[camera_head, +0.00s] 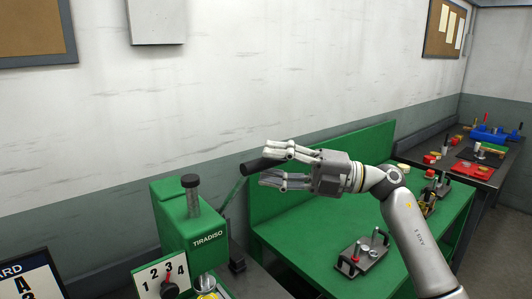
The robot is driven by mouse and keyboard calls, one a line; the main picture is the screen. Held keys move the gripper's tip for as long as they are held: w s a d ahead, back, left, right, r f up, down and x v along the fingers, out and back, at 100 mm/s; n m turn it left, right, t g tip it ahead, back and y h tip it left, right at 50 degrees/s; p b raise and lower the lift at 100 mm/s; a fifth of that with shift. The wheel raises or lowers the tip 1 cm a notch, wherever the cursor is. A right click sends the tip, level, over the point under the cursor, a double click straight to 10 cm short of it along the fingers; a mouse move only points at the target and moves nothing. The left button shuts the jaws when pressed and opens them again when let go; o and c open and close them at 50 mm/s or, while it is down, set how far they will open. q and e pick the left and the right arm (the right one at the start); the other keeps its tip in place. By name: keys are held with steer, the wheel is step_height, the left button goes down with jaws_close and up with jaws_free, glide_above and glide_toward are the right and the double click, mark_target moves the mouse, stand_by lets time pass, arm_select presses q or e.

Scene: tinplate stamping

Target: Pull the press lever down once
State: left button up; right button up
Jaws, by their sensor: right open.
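The green press (190,230), marked TIRADISO, stands at the lower middle-left of the head view. Its lever (234,190) is a thin rod rising up and to the right from the press's side, ending in a dark grip (262,165). My right gripper (268,165) comes in from the right. Its fingers are open, one above and one below the dark grip, which lies at the fingertips. I cannot tell whether they touch it. My left gripper is not in view.
A green bench (325,262) to the right carries a dark fixture with pegs (362,253). A numbered dial plate (162,276) is on the press's front. A lettered board (28,278) stands at lower left. A further table (455,162) is at the back right.

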steer(key=shift+x, duration=0.85)
steer(key=shift+c, duration=0.2)
steer(key=shift+d, duration=0.15)
jaws_close()
